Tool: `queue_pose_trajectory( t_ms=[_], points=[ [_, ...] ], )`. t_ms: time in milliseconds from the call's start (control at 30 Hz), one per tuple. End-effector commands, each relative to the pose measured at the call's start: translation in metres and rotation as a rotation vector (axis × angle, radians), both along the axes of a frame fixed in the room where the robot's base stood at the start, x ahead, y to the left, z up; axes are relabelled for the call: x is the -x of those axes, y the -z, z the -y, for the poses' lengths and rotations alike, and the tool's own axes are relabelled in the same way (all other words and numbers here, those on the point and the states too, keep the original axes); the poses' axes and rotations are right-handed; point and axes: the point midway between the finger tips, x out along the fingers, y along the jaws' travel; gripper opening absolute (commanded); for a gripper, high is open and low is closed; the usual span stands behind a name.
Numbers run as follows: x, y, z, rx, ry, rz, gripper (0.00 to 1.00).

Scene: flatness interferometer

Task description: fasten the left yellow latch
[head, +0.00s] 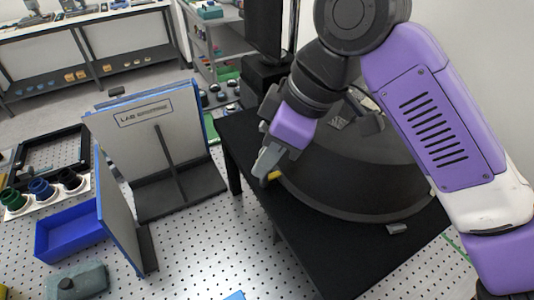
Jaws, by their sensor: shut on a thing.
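The left yellow latch (273,176) shows as a small yellow piece at the left edge of the large dark round housing (350,185). My gripper (266,170) is at the latch, with its grey fingers pointing down and left. The gripper is shut on the yellow latch, and the fingers hide most of it. Whether the latch is fastened cannot be told from this view. The housing stands on a black table (290,235), and my arm hides part of its top.
Two upright panels, one lettered (155,140), stand left of the black table. A blue tray (68,238), a grey-green block (78,280) and several dark cups lie farther left on the perforated bench (200,265). A dark monitor (264,28) stands behind. The bench front is mostly clear.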

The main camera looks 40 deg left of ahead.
Motion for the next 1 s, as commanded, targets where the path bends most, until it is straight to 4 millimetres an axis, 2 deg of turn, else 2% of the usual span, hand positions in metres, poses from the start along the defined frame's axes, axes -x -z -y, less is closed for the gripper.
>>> queue_pose_trajectory(
  t_ms=[433,467,533,867,1000],
  points=[
    [0.000,0.000,0.000,0.000,-0.008,0.000,0.00],
    [0.000,0.000,0.000,0.000,-0.008,0.000,0.29],
    [0.000,0.000,0.000,0.000,-0.008,0.000,0.43],
    [0.000,-0.001,0.000,0.000,-0.008,0.000,0.44],
    [-0.003,-0.011,0.004,-0.001,-0.007,0.002,0.44]
  ],
)
